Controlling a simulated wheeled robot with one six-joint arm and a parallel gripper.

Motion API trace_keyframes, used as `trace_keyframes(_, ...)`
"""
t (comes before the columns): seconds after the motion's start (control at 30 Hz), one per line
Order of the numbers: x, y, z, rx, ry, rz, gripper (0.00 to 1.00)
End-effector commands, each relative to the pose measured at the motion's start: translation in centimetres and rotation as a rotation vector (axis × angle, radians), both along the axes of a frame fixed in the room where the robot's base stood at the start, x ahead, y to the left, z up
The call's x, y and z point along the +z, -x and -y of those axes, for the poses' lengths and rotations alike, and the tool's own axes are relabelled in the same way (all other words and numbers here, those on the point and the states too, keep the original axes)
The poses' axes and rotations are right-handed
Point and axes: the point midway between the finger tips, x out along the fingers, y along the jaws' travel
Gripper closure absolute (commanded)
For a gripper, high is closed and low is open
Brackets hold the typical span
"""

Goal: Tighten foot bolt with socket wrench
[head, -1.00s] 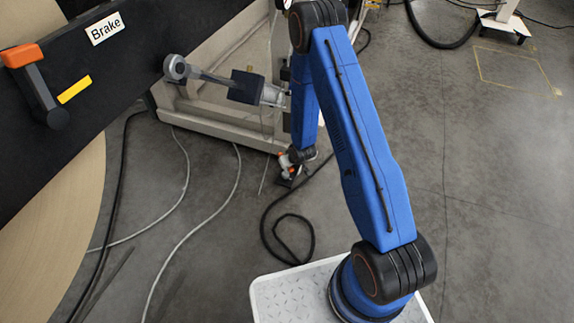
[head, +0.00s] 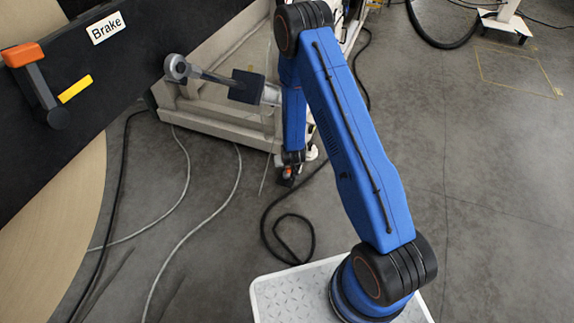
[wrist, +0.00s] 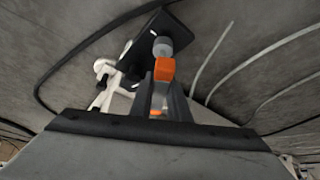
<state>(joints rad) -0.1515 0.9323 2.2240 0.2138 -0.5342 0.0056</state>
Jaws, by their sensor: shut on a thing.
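My gripper (wrist: 164,92) is shut on the socket wrench (wrist: 165,70), whose orange part shows between the dark fingers in the wrist view. A grey round end, which looks like its socket, lies just beyond the orange part, over a black foot plate (wrist: 137,52). The foot bolt itself cannot be made out; the socket end may hide it. Whether the socket is seated on it cannot be told. In the head view my gripper is low near the floor, and a small bit of the orange wrench (head: 287,171) shows there, mostly hidden by my arm.
A white branched part (wrist: 105,77) stands left of the fingers. A beige machine base (head: 215,122) is behind my arm. Black and light cables (head: 290,218) lie on the floor. A dark panel with a Brake label (head: 106,28) and a large tan roll (head: 55,235) are at left. Floor at right is mostly open.

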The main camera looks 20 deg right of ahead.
Motion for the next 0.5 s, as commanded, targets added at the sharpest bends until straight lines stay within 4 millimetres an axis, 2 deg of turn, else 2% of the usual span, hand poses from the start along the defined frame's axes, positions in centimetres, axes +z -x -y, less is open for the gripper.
trace_keyframes(0.23, 0.02, -0.05, -0.06, -0.009, 0.000, 0.001, 1.00)
trace_keyframes(0.5, -0.02, -0.13, -0.31, -0.159, 0.000, 0.001, 1.00)
